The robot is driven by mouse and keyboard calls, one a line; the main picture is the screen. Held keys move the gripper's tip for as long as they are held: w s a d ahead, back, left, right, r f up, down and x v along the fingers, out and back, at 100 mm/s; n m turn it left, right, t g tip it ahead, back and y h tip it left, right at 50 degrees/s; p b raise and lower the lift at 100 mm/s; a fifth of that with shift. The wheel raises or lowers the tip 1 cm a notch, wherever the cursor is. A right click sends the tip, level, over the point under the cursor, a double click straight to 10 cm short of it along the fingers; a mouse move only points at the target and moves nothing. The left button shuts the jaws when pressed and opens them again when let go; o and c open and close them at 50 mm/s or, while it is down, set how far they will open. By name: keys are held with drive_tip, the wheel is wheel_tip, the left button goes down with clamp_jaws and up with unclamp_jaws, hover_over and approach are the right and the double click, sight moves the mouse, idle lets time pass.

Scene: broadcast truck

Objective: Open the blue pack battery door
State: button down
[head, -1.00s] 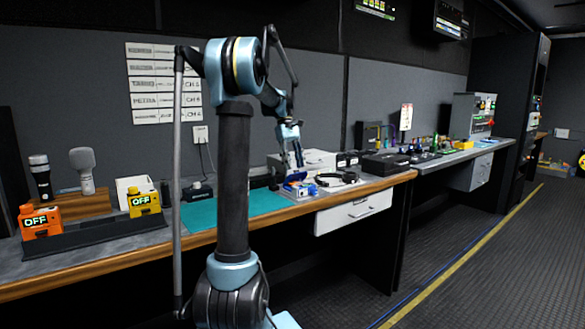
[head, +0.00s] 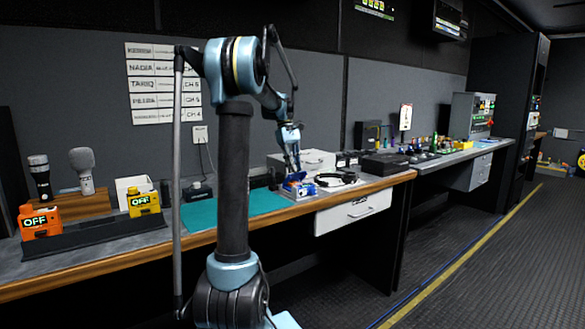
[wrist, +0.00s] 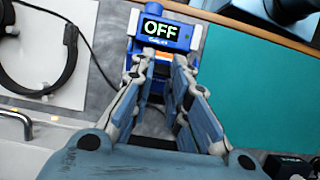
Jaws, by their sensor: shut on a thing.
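The blue pack (head: 301,187) lies on the counter, right of the teal mat. In the wrist view the pack (wrist: 168,33) is at the top centre with its lit "OFF" display facing me. My gripper (wrist: 160,66) comes in at the pack's near end, with one finger on each side. In the head view my gripper (head: 293,170) points down onto the pack. Its fingers are closed on a part of the pack at that end. The battery door cannot be told apart, since the fingers cover that area.
The teal mat (head: 235,208) is bare. A black headset (head: 340,179) lies close right of the pack. An orange pack (head: 40,222) and a yellow pack (head: 144,202) stand at the left. A black case (head: 385,164) sits further right.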

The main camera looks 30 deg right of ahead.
drive_tip(key=c, duration=1.4)
unclamp_jaws()
drive_tip(key=shift+w, duration=0.1)
drive_tip(key=v, duration=1.2)
